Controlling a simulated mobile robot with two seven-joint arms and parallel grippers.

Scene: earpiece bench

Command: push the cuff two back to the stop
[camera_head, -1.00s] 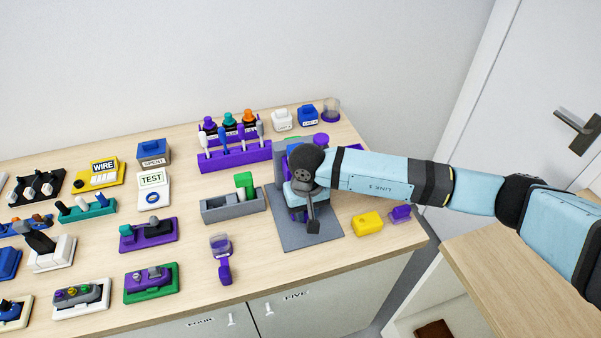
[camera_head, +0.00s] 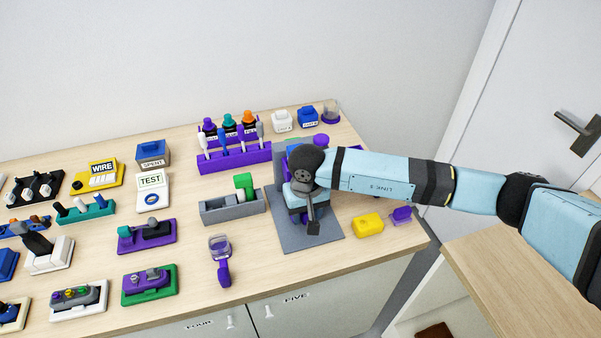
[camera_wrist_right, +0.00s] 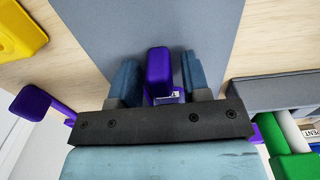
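My right gripper (camera_wrist_right: 159,62) points down over the grey mat (camera_head: 329,234) at the right of the bench. In the right wrist view its two blue fingers are apart, one on each side of a purple block (camera_wrist_right: 159,75) with a small pale label. A narrow gap shows beside the block on the right, so the fingers do not look clamped on it. I cannot read a number on the block, so I cannot tell whether it is cuff two. In the head view my wrist hides most of the fixture on the mat. My left gripper is not in view.
A yellow block (camera_head: 367,224) and a purple piece (camera_head: 401,215) lie right of the mat. A grey tray (camera_head: 228,210) with a green block (camera_head: 244,183) stands left of it. A purple rack (camera_head: 235,159) is behind. The bench's front edge is close.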

